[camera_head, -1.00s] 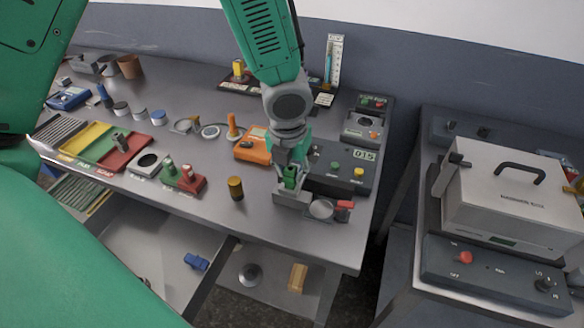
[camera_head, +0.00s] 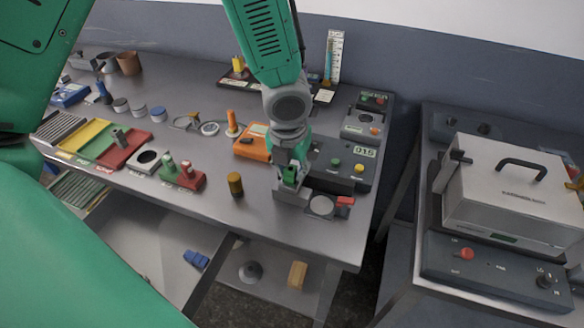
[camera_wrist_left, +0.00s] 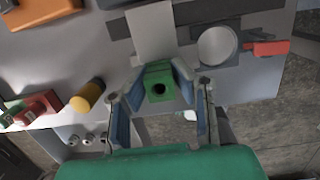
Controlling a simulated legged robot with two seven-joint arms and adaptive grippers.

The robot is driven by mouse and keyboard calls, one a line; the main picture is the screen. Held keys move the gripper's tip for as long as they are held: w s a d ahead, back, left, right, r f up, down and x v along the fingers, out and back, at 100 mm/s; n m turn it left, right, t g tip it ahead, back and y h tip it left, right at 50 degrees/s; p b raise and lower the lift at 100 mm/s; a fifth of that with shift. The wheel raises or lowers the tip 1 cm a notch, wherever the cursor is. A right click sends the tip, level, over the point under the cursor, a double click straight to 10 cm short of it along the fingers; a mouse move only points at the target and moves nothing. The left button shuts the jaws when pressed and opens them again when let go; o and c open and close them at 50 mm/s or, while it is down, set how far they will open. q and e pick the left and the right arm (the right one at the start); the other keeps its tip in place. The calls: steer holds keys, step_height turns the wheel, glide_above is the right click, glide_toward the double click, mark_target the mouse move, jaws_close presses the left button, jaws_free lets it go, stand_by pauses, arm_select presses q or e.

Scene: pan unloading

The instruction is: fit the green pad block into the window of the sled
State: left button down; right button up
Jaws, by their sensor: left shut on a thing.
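My left gripper (camera_head: 290,180) points down at the front right of the bench. It is shut on the green pad block (camera_wrist_left: 160,84), which has a dark round hole in its top and also shows between the fingers in the head view. A light grey piece (camera_head: 290,197), which looks like the sled, lies directly under the gripper. In the left wrist view a pale grey strip (camera_wrist_left: 152,35) runs away behind the block. The gripper hides the window, and I cannot tell whether the block is in it or above it. My right gripper is not in view.
A round disc (camera_head: 321,206) with a red lever (camera_head: 345,201) lies just right of the gripper. A dark box with a display (camera_head: 340,165) stands behind it. The bench's front edge is close.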

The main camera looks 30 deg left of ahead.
arm_select(q)
steer(key=shift+f, duration=0.2)
steer(key=c, duration=1.3)
jaws_free()
steer(key=r, duration=0.4)
steer(key=s+r, duration=0.1)
steer(key=r, duration=0.6)
steer(key=shift+s+d+r, duration=0.3)
steer(key=shift+s+r, duration=0.05)
steer(key=shift+r, duration=0.05)
